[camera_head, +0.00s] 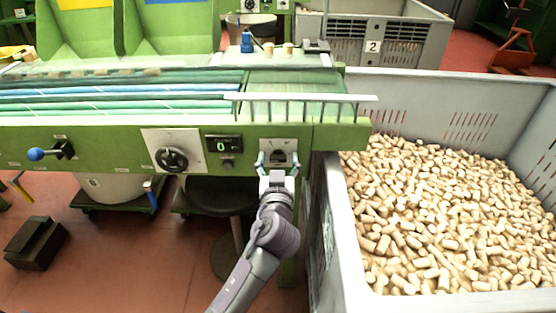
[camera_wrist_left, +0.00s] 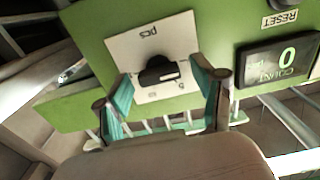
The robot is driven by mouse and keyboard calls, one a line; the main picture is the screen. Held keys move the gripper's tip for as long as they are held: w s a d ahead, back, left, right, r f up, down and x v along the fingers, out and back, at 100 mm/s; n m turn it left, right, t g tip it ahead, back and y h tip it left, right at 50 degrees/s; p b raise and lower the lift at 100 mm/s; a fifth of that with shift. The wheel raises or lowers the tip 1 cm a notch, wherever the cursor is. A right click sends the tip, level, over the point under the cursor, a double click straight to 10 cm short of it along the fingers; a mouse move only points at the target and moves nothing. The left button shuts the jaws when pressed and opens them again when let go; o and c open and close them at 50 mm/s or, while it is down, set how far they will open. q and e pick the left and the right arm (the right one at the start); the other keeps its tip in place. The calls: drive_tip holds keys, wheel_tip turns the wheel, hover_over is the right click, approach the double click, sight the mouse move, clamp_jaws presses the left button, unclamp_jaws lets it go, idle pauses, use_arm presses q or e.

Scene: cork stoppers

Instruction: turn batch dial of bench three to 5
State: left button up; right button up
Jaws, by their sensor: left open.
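A small dial with a dark knob (camera_wrist_left: 160,72) sits on a pale plate marked "pcs" in the left wrist view. In the head view its plate (camera_head: 279,146) is at the right end of the green bench front (camera_head: 100,152). My left gripper (camera_head: 278,164) is in front of this dial, open. In the wrist view its teal-padded fingers (camera_wrist_left: 163,92) stand on either side of the knob, apart from each other. I cannot tell whether they touch it. The knob's setting is not readable. My right gripper is not in view.
A counter display (camera_head: 223,144) reads 0, left of the dial; it also shows in the wrist view (camera_wrist_left: 280,60). A large grey crate (camera_head: 450,84) of corks stands close on the right.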

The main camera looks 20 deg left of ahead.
use_arm(q)
drive_tip(key=shift+c, duration=0.4)
drive_tip(key=c, duration=1.1)
drive_tip(key=shift+o, duration=0.2)
drive_tip(key=shift+m, duration=0.3)
drive_tip(key=m+p, duration=0.3)
drive_tip(key=m, duration=0.6)
drive_tip(key=shift+d+p, duration=0.1)
drive_tip(key=shift+p, duration=0.2)
drive_tip(key=shift+m+p, duration=0.3)
drive_tip(key=shift+m, duration=0.9)
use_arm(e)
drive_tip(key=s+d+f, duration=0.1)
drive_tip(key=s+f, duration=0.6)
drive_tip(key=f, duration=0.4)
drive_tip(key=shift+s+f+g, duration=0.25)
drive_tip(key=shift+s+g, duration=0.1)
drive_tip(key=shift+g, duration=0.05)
